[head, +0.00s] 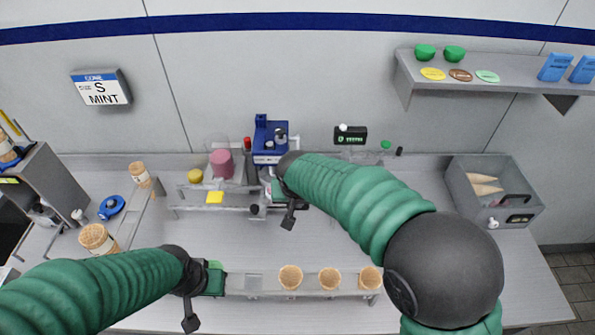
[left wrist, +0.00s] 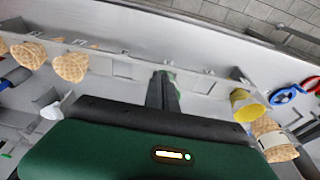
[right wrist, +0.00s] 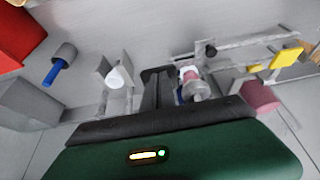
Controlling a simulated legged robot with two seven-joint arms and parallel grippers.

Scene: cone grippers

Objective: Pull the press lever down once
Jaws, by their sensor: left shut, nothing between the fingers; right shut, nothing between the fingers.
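The blue press (head: 265,143) stands at the back middle of the bench, against the wall side. A grey round part (head: 281,136) shows on its right side; I cannot tell for sure which part is the lever. My right gripper (right wrist: 158,88) is shut and empty, in front of the press; in the head view my right arm hides part of the press's lower right. In the right wrist view a grey round part with blue and pink behind it (right wrist: 194,86) shows just right of the fingers. My left gripper (left wrist: 163,90) is shut and empty, beside the front cone rack (head: 308,291).
Several waffle cones (head: 290,278) stand in the front rack. A pink cylinder (head: 221,162) and a yellow block (head: 215,197) are left of the press. A grey bin (head: 455,185) with cones stands at right. A sign (head: 101,88) reads S MINT.

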